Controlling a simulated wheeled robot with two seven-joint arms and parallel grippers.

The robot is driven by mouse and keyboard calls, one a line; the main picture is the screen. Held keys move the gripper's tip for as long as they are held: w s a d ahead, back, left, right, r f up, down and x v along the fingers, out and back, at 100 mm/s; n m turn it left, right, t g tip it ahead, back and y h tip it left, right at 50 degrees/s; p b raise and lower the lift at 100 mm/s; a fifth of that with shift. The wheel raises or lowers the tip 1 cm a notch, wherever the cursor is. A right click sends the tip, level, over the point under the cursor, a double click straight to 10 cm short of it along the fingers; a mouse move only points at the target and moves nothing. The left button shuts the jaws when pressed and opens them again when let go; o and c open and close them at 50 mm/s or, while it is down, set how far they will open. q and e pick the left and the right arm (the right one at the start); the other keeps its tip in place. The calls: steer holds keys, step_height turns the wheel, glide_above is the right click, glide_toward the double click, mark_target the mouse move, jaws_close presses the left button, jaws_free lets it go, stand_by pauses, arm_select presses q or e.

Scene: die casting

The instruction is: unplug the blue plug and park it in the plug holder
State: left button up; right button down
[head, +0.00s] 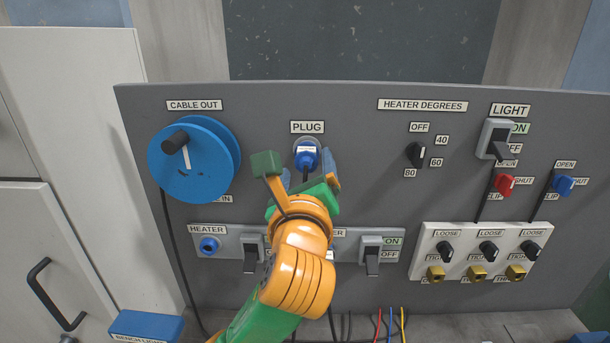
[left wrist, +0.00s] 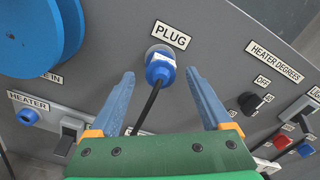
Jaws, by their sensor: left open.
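The blue plug (head: 306,158) sits in the round grey socket under the PLUG label on the grey panel. It also shows in the left wrist view (left wrist: 160,69), with a black cable hanging down from it. My left gripper (head: 297,168) is open in front of the panel, just below the plug. In the left wrist view its two blue fingers (left wrist: 160,84) stand apart on either side of the cable, with the plug beyond their tips. I cannot tell whether anything touches. No plug holder can be made out for certain. My right gripper is not in view.
A blue cable reel (head: 218,160) stands out from the panel at the left. Heater switches (head: 370,258) are below, partly hidden by my arm. A heater knob (head: 414,155), a light switch (head: 494,139) and a white terminal block (head: 460,262) are to the right.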

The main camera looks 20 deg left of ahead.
arm_select(q)
steer(key=v, duration=0.5)
steer(key=shift+b, duration=0.4)
steer(key=shift+w, duration=0.1)
